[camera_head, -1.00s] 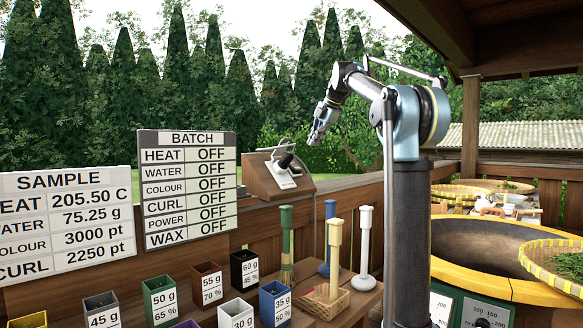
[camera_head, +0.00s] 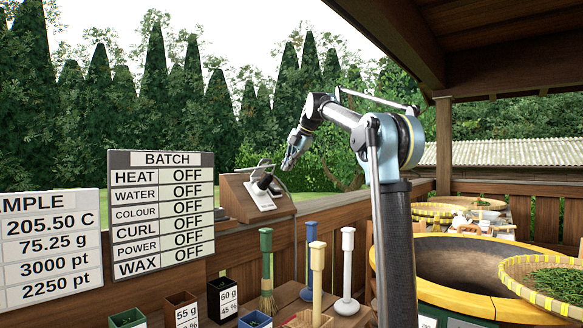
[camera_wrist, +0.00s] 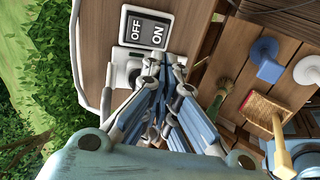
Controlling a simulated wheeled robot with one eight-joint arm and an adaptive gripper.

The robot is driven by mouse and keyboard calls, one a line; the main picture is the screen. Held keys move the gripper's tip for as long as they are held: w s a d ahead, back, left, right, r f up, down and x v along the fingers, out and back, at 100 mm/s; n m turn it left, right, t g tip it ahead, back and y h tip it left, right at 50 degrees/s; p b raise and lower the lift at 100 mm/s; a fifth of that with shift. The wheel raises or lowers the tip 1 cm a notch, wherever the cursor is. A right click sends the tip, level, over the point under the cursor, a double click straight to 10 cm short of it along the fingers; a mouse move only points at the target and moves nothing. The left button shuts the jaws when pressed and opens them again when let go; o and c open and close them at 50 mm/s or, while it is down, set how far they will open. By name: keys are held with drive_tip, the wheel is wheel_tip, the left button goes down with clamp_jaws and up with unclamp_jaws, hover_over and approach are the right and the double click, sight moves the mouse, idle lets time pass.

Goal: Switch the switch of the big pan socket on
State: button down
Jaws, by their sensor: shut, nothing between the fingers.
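The wooden socket box (camera_head: 236,200) stands on the rail right of the batch board, with a pale sloping plate (camera_head: 262,196) and a black plug on it. In the wrist view, the black switch (camera_wrist: 148,30) with OFF and ON labels shows at the top, with a white socket part (camera_wrist: 122,72) beneath it. My gripper (camera_head: 288,165) is shut and empty, above and right of the box in the head view. In the wrist view, my gripper (camera_wrist: 168,68) lies just below the switch and partly hides the socket. I cannot tell whether it touches anything.
The batch board (camera_head: 160,212) reads OFF on every line, including POWER. Blue (camera_head: 318,270) and white (camera_head: 347,262) stands and a green-handled brush (camera_head: 266,270) stand below the rail. The big round pan (camera_head: 460,270) is at right. Space above the rail is open.

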sight(276, 189)
drive_tip(key=x, duration=1)
drive_tip(key=shift+f, duration=0.1)
